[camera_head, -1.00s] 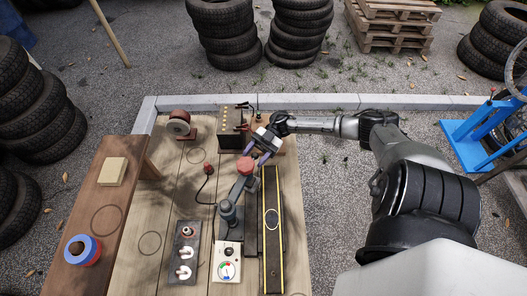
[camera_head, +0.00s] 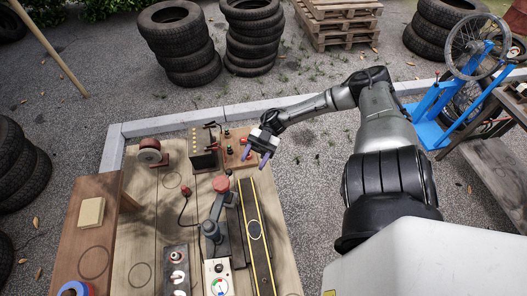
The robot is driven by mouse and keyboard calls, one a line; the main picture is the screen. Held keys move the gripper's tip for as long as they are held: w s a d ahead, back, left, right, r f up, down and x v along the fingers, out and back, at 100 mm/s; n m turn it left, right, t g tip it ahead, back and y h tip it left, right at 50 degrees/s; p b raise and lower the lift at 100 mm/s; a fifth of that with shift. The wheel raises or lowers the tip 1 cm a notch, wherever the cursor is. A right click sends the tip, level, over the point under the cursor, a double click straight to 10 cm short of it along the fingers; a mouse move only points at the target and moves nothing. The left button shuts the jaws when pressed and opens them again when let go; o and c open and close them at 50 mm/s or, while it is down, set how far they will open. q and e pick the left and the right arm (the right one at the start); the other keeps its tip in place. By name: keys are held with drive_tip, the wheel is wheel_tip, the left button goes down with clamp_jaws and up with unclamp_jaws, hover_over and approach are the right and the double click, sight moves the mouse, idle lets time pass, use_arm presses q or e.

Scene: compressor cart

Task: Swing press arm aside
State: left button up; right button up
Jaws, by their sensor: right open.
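The press arm (camera_head: 217,205) is a grey bar on a round dark pivot (camera_head: 211,229), with a red knob (camera_head: 221,184) at its far end. It stands on the wooden bench, beside a long black bar with yellow edges (camera_head: 256,235). My right gripper (camera_head: 257,159) is to the right of and beyond the red knob, apart from it. My left gripper is not in view.
A gauge box (camera_head: 218,275) and a panel with light knobs (camera_head: 177,268) stand at the near part of the bench. A dark upright block (camera_head: 205,152) and a wooden board with a red button (camera_head: 240,148) are at the back. A tan block (camera_head: 91,212) lies at left.

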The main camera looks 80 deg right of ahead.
drive_tip(key=shift+s+d+r+p, duration=0.15)
drive_tip(key=shift+s+r+p, duration=0.3)
drive_tip(key=shift+s, duration=0.25)
drive_tip(key=shift+s+d+r+p, duration=0.1)
drive_tip(key=shift+s+r+p, duration=0.3)
drive_tip(key=shift+s, duration=0.3)
